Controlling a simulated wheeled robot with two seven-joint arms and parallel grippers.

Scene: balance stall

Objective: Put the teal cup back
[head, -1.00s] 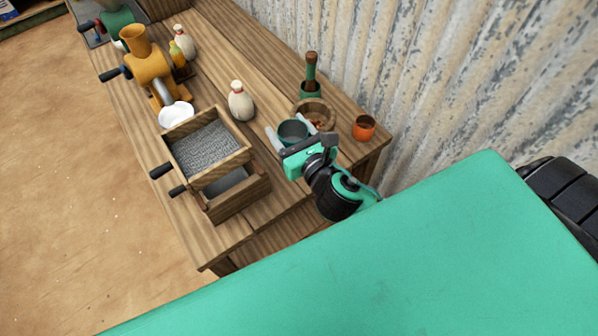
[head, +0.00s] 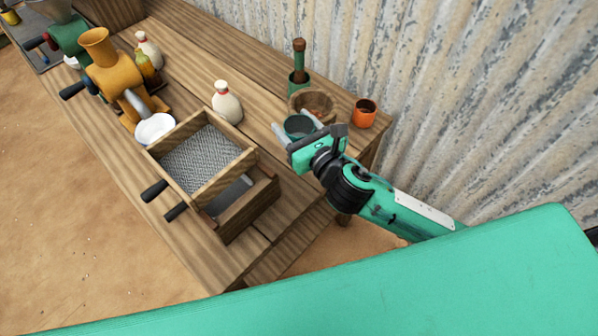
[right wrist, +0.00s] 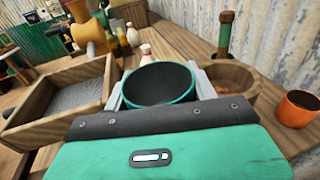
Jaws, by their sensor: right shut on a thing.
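The teal cup (head: 299,126) is a dark-insided cup with a teal rim, near the right end of the wooden table. My right gripper (head: 297,129) is shut on it, one pale finger on each side. In the right wrist view the teal cup (right wrist: 158,84) is upright between the two fingers and looks empty. Its base is hidden, so I cannot tell whether it touches the table. My left gripper is not in view.
A wooden sieve box (head: 206,158) and a white bottle (head: 227,104) stand left. The corrugated wall (head: 430,80) bounds the back.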

